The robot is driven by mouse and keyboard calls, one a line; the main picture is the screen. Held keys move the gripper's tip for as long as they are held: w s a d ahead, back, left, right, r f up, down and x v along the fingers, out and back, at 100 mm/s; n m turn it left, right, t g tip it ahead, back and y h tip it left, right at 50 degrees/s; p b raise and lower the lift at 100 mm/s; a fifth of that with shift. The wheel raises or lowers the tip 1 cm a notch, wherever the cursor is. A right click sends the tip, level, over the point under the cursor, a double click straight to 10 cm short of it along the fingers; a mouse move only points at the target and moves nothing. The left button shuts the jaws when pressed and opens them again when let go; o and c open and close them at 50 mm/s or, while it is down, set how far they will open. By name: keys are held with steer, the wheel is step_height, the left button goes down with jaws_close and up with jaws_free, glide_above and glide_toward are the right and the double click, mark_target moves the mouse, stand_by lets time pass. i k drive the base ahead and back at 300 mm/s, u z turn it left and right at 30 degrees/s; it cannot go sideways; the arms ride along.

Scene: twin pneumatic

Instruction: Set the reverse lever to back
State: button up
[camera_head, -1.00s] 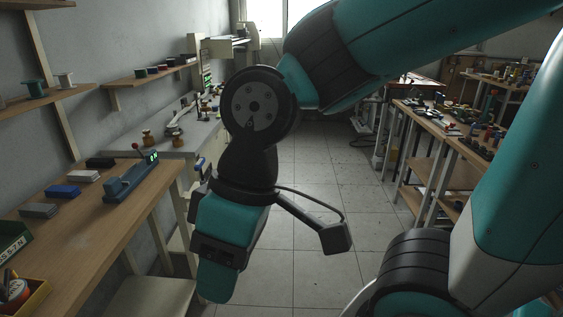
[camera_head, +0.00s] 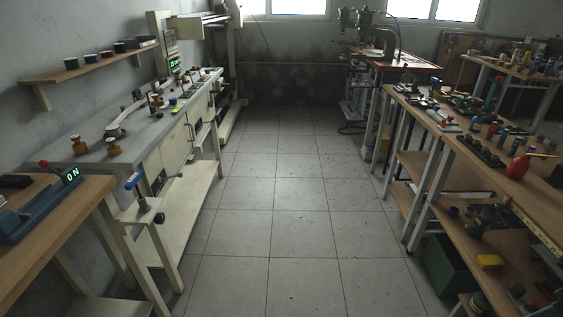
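I cannot tell for sure which part is the reverse lever. A blue device (camera_head: 42,208) with a red-knobbed lever (camera_head: 44,163) and a green display (camera_head: 71,174) reading "ON" sits on the wooden table at the left edge. A blue-handled part (camera_head: 135,181) sticks out at the near end of the grey-topped bench (camera_head: 88,160), above a dark round knob (camera_head: 159,218). A machine with another green display (camera_head: 175,64) stands at the far end of that bench. No lever label is readable. My gripper is not in view.
The tiled floor (camera_head: 272,195) between the left bench and the right wooden tables (camera_head: 430,107) is clear. A white stool-like surface (camera_head: 110,307) is at bottom left. A green bin (camera_head: 447,268) stands under the right table. A wall shelf (camera_head: 85,72) holds spools.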

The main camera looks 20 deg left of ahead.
mark_target(181, 174)
steer(key=z, duration=0.8)
steer(key=i, duration=0.35)
steer(key=u, duration=2.45)
steer(key=i, duration=2.55)
steer(key=u, duration=0.2)
